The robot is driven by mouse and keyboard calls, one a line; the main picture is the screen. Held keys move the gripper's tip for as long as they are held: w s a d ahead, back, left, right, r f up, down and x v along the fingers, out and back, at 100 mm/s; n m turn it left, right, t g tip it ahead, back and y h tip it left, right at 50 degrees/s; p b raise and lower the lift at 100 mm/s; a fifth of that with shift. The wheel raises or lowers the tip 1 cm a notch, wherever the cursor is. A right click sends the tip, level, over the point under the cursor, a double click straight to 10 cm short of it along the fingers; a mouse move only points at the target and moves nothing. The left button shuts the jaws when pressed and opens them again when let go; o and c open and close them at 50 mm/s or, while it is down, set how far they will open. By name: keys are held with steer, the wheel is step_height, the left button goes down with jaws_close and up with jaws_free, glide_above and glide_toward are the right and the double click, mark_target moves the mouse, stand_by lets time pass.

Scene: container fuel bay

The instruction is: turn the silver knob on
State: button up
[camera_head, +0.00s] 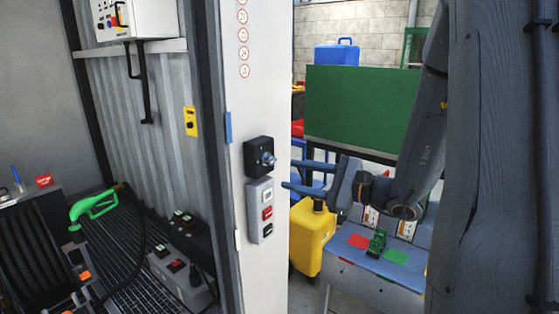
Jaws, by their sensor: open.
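The silver knob (267,159) sticks out from a black square box (254,156) on the white post, in the middle of the head view. My gripper (288,174) comes in from the right, with its two dark blue fingers apart and nothing between them. The fingertips are just right of the knob in the picture, near the post's right edge. The upper fingertip is close to the knob, but I cannot tell the depth gap. The knob's exact angle is too small to read.
Below the knob is a grey box (260,211) with white, red and black buttons. A yellow switch box (190,121) is on the corrugated wall at left. A green fuel nozzle (97,202) is lower left. A yellow container (312,238) and a blue-topped table (351,262) stand below my arm.

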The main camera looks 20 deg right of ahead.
mark_target(273, 161)
steer(key=shift+m+t, duration=0.5)
steer(key=shift+t, duration=0.1)
steer(key=w+a+p, duration=0.1)
steer(key=w, duration=0.1)
steer(key=w+a+p, duration=0.1)
steer(key=w, duration=0.1)
steer(key=w+a+r, duration=0.1)
steer(key=w, duration=0.2)
steer(key=shift+p, duration=0.4)
steer(key=shift+c, duration=0.3)
jaws_close()
